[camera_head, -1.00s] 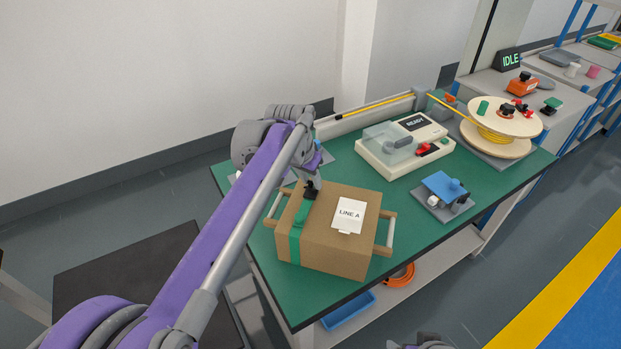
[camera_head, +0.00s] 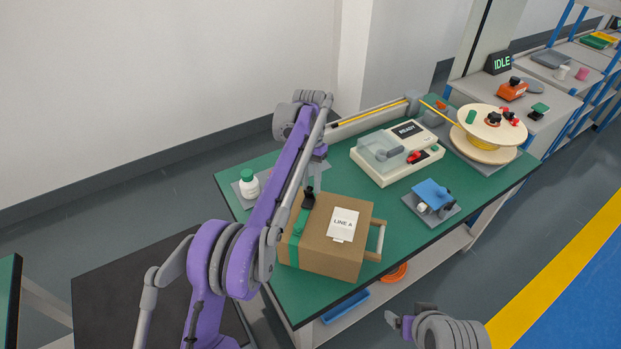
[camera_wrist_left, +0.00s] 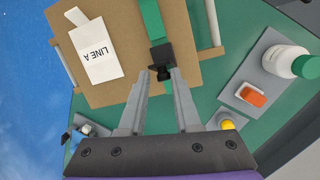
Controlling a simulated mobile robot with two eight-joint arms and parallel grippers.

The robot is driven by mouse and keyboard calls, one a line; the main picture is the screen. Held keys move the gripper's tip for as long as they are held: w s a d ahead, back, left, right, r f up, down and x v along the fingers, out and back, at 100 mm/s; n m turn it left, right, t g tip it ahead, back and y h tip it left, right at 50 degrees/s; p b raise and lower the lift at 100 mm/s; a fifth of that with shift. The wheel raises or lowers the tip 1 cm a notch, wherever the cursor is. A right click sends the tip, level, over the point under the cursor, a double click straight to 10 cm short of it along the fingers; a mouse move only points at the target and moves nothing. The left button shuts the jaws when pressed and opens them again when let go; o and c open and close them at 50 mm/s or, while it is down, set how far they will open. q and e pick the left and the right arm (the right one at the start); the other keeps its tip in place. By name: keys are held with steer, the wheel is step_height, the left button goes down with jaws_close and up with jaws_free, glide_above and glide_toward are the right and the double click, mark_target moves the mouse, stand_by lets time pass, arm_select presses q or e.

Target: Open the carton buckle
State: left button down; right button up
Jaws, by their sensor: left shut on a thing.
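The brown carton (camera_head: 347,252) stands on the green table, with a green strap (camera_head: 297,240) over its left part and a white LINE A label (camera_head: 342,224). The black buckle (camera_head: 308,201) sits on the strap at the carton's far top edge; the left wrist view also shows this buckle (camera_wrist_left: 161,52). My left gripper (camera_wrist_left: 161,72) is shut on the buckle's small black end part, between its fingertips. In the head view my left gripper (camera_head: 314,183) is partly hidden by my arm. My right gripper (camera_head: 402,322) is at the bottom, apart from the carton, its jaws unclear.
A white bottle with a green cap (camera_head: 249,184) stands left of my left arm. A cream machine reading READY (camera_head: 397,155) and a blue part on a grey plate (camera_head: 432,196) are right of the carton. A cable spool (camera_head: 490,134) stands at the far right.

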steer(key=shift+r, duration=0.2)
arm_select(q)
steer(key=c, duration=0.8)
jaws_free()
steer(key=shift+o, duration=0.2)
steer(key=p+v, duration=0.3)
steer(key=v, duration=0.8)
steer(key=shift+p, duration=0.4)
arm_select(e)
step_height(320, 180, up, 6)
steer(key=w, duration=0.2)
steer(key=shift+w+f+t, duration=0.2)
steer(key=shift+w+t, duration=0.1)
steer(key=shift+w, duration=0.05)
arm_select(q)
steer(key=shift+d+f, duration=0.15)
arm_select(e)
steer(key=shift+s, duration=0.1)
